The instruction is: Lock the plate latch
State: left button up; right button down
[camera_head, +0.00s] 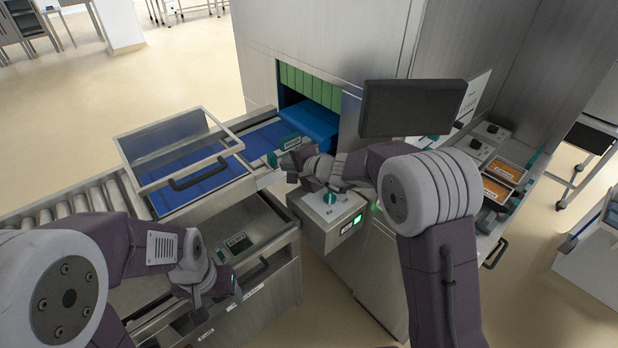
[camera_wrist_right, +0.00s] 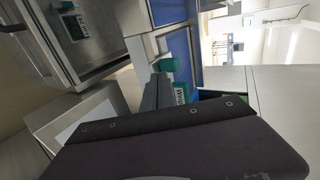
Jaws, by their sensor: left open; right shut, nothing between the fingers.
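I cannot make out the plate latch for certain. In the head view my right gripper (camera_head: 286,164) is shut and empty, near a teal part (camera_head: 272,159) beside the blue conveyor; whether they touch is unclear. In the right wrist view the grey fingers (camera_wrist_right: 156,92) are together, close to a teal labelled block (camera_wrist_right: 181,92) and another teal part (camera_wrist_right: 164,66). My left gripper (camera_head: 234,284) is open and empty, low at the front of the steel cabinet (camera_head: 268,294).
A clear hinged guard (camera_head: 170,150) with a black handle (camera_head: 200,178) is over the conveyor. A control box (camera_head: 345,232) with a teal knob (camera_head: 330,197) is below my right forearm. A dark monitor (camera_head: 412,108) stands behind it. Two orange-filled trays (camera_head: 497,192) are at right.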

pick_arm(q)
jog(key=shift+f, duration=0.1)
pick_arm(e)
jog(key=v, duration=1)
jog(key=shift+r, duration=0.15)
pick_arm(q)
notch_tip(320, 180, up, 4)
jog(key=p, duration=0.4)
pick_arm(e)
jog(key=s+d+f+n+g+h, duration=0.2)
jog(key=s+d+f+n+g, duration=0.1)
jog(key=s, duration=0.5)
jog(key=s+d+f+n+g+h, duration=0.2)
jog(key=s+d+f+n, duration=0.2)
jog(key=s, duration=0.4)
jog(key=s+d+f+n+g+h, duration=0.2)
jog(key=s+d+f+n+g, duration=0.1)
jog(key=s+d+f, duration=0.2)
jog(key=s+d, duration=0.2)
jog(key=s, duration=0.1)
jog(key=shift+f+n+g+h, duration=0.25)
jog(key=shift+n+g+h, duration=0.05)
jog(key=shift+h, duration=0.1)
